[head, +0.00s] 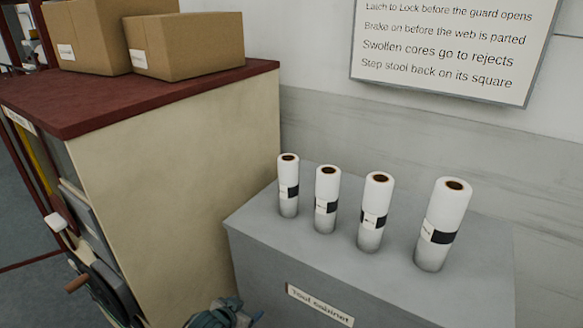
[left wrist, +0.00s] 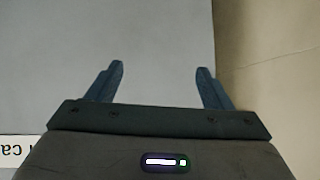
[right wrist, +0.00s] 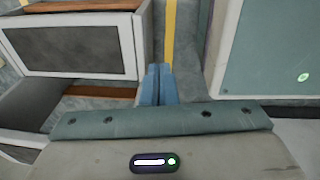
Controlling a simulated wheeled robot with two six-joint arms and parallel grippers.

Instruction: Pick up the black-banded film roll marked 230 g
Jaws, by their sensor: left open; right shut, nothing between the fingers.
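Several white film rolls stand upright in a row on the grey tool cabinet (head: 268,232) in the head view. They are the far left roll (head: 288,178), the second roll (head: 327,190), the third roll (head: 375,200) and the near right roll (head: 443,215). Each has a black band and a small white label; the markings are too small to read, so I cannot tell which says 230 g. My left gripper (head: 226,314) is low at the cabinet's front left, apart from the rolls. In the left wrist view its fingers (left wrist: 160,70) are open and empty. My right gripper (right wrist: 159,70) is shut and empty.
A cream cabinet with a dark red top (head: 120,95) rises left of the tool cabinet, carrying cardboard boxes (head: 190,45). A wall with a sign (head: 445,45) stands behind the rolls. Grey drawers (right wrist: 80,45) and a teal panel (right wrist: 270,45) show in the right wrist view.

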